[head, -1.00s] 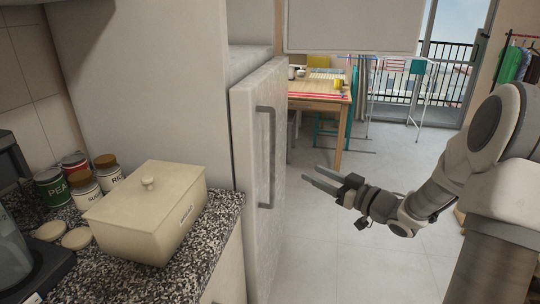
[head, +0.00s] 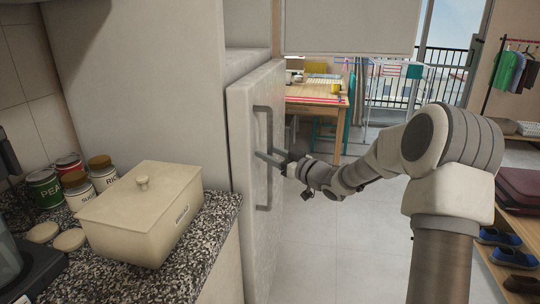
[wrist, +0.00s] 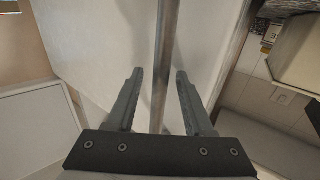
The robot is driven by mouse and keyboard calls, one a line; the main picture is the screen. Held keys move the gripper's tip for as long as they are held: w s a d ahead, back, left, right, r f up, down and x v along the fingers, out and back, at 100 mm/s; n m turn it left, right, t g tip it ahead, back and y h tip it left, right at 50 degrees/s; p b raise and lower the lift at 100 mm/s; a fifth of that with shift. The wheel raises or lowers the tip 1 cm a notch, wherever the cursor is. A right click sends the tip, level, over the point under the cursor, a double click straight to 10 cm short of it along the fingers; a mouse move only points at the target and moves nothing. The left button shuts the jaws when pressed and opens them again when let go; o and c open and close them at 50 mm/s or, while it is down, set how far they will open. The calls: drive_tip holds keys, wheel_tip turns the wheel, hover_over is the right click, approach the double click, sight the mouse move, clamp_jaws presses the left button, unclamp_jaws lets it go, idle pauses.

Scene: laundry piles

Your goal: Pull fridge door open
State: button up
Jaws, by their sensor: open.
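The fridge door (head: 250,200) is pale and stands left of centre in the head view, and it looks closed. Its long vertical metal handle (head: 264,185) is on the front face. My gripper (head: 268,158) is at the middle of the handle, with its fingers pointing at the door. In the wrist view the handle (wrist: 164,70) runs between the two open fingers (wrist: 157,100), with a gap on each side. The fingers are not shut on it. Whether the fingertips touch the door face cannot be told.
A granite counter (head: 205,225) with a cream bread box (head: 140,212) and several canisters (head: 75,190) stands left of the fridge. A wooden table (head: 318,98) is behind. The tiled floor (head: 345,245) before the door is clear. A shoe rack (head: 515,235) stands at the right.

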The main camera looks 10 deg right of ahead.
drive_tip(key=shift+c, duration=0.3)
clamp_jaws()
idle(1.2)
